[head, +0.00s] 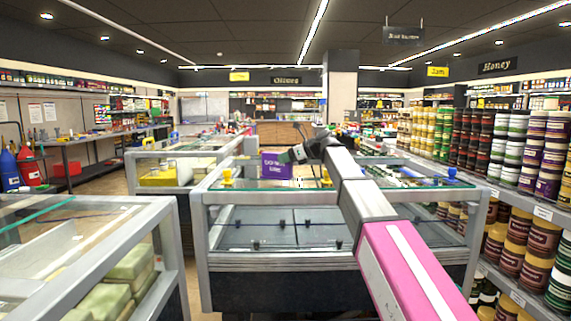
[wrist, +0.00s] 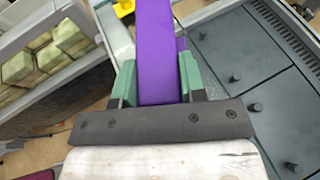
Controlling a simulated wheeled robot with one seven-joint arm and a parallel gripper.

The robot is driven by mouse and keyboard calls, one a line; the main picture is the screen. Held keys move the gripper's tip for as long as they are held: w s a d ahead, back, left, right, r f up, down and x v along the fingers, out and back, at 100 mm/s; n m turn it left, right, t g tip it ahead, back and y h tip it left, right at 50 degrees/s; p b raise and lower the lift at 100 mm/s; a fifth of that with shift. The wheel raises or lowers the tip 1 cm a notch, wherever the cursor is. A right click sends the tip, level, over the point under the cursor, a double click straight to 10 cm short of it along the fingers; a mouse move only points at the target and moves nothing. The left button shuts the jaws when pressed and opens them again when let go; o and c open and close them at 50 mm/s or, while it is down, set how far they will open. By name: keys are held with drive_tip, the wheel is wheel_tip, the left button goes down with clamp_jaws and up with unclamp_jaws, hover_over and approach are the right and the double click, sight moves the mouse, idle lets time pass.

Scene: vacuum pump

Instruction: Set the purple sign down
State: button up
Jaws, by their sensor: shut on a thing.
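The purple sign (head: 276,166) with pale lettering shows in the head view above the glass top of the middle display counter. In the wrist view the purple sign (wrist: 156,50) is a long purple strip between the green fingers. My gripper (head: 293,155) is shut on the sign at the end of my outstretched arm. In the wrist view my gripper (wrist: 156,88) has one finger on each side of it. I cannot tell whether the sign's lower edge touches the glass.
The glass-topped counter (head: 240,250) is below the gripper. Yellow objects (head: 227,176) stand on its left edge, and a blue item (head: 436,180) lies on its right. Another counter (head: 150,235) is at the near left. Shelves of jars (head: 520,150) line the right.

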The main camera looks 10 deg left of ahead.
drive_tip(key=shift+f, duration=0.95)
drive_tip(key=o, duration=1)
drive_tip(key=shift+d, duration=0.1)
drive_tip(key=v, duration=1.2)
